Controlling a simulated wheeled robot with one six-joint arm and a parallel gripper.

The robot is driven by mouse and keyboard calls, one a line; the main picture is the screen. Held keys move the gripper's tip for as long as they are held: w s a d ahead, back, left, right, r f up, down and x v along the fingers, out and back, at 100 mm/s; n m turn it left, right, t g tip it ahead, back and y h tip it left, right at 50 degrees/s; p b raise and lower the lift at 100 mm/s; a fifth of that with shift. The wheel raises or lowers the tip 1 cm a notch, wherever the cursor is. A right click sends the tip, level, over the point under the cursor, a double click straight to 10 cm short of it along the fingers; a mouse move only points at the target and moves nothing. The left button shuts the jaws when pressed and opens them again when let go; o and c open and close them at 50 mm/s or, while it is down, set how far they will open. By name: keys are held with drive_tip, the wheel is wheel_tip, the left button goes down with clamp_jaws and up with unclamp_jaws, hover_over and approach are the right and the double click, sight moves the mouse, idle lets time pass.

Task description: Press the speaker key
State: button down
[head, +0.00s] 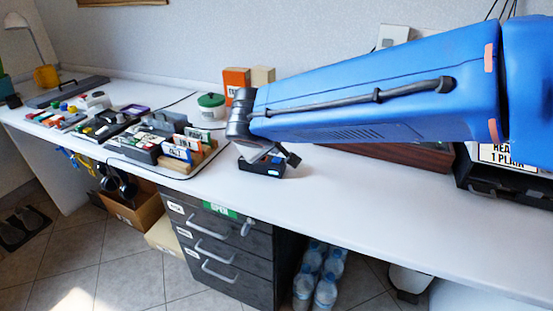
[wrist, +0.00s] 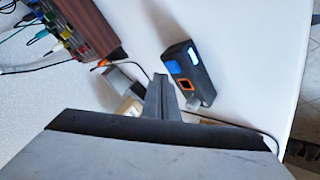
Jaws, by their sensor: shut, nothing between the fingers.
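A small dark box (head: 262,168) stands on the white desk under the end of my arm. In the wrist view the same box (wrist: 202,83) shows a blue key (wrist: 173,67), an orange-framed key (wrist: 185,85) and a lit pale strip (wrist: 192,56). No readable label shows which is the speaker key. My gripper (wrist: 160,78) is shut and empty. In the wrist view its tip is just left of the blue key, with a small gap in the picture; I cannot tell its height above the box. In the head view my wrist hides part of this area.
The white desk (head: 350,200) is clear to the front right of the box. A card rack (head: 180,160) is on the left, with a green-lidded pot (head: 211,105) and an orange box (head: 236,80) behind. A cable (wrist: 235,124) crosses the desk near the box.

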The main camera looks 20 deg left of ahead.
drive_tip(key=shift+f, duration=0.1)
idle(0.4)
drive_tip(key=shift+f, duration=0.35)
drive_tip(key=shift+f, duration=0.25)
idle(0.6)
drive_tip(key=shift+r, duration=0.7)
wheel_tip(320, 180, up, 6)
idle(0.8)
idle(0.3)
